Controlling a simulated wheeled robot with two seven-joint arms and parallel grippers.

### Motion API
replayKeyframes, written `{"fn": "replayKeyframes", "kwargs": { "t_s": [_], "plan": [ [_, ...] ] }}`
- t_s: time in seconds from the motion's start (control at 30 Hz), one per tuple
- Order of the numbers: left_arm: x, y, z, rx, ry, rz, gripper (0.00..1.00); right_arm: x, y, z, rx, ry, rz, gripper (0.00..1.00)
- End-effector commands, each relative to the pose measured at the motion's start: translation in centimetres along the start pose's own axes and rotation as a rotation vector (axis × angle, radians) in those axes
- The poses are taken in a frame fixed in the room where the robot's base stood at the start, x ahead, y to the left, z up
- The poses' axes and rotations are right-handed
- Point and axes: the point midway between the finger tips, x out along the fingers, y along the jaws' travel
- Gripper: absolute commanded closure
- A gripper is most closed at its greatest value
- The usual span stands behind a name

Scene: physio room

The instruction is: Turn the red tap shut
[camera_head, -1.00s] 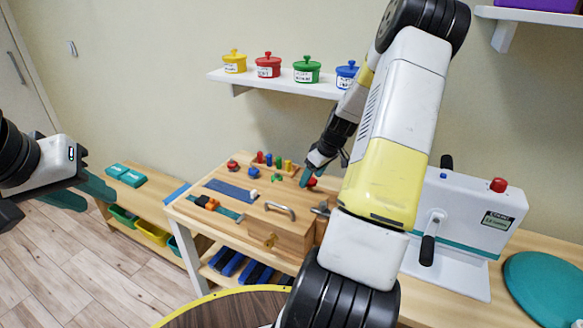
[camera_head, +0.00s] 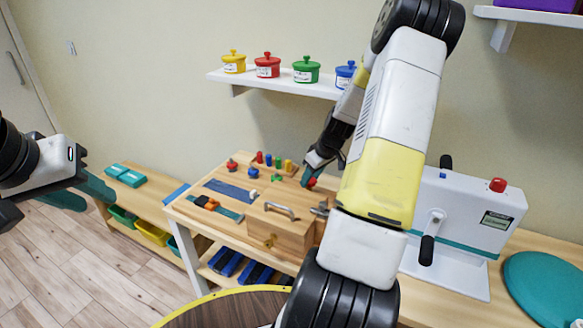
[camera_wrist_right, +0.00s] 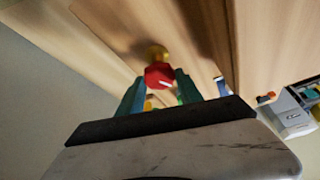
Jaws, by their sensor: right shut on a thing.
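The red tap (camera_wrist_right: 160,75) sits on a brass stem and shows between the teal fingers of my right gripper (camera_wrist_right: 160,92) in the right wrist view. A bit of the red tap (camera_head: 312,183) also shows at the fingertips of my right gripper (camera_head: 308,178) in the head view, at the back right of the wooden board (camera_head: 240,225). The gripper is shut on the tap's red handle. My left gripper (camera_head: 88,194) is at the far left, away from the board, with its teal fingers apart and nothing between them.
The board also carries coloured pegs (camera_head: 268,160), a metal handle (camera_head: 281,209) and a blue strip (camera_head: 229,190). A white machine with a red knob (camera_head: 497,185) stands to the right. A shelf with coloured pots (camera_head: 267,66) hangs above.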

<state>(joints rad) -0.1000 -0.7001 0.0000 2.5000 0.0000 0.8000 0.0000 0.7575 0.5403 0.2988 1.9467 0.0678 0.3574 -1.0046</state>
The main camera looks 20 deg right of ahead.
Motion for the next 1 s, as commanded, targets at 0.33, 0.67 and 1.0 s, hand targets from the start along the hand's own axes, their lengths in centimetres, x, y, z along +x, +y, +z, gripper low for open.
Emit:
{"fn": "replayKeyframes", "kwargs": {
  "t_s": [0.33,0.67,1.0],
  "plan": [
    [0.00,0.00,0.00,0.000,0.000,0.000,0.65,0.01,-0.29,-0.07,0.219,-0.001,0.093,0.98],
    [0.00,0.00,0.00,0.000,0.000,0.000,0.65,0.04,-0.50,-0.25,0.506,-0.001,0.214,0.98],
    [0.00,0.00,0.00,0.000,0.000,0.000,0.65,0.16,-0.69,-0.36,0.803,-0.002,0.338,0.98]
  ]
}}
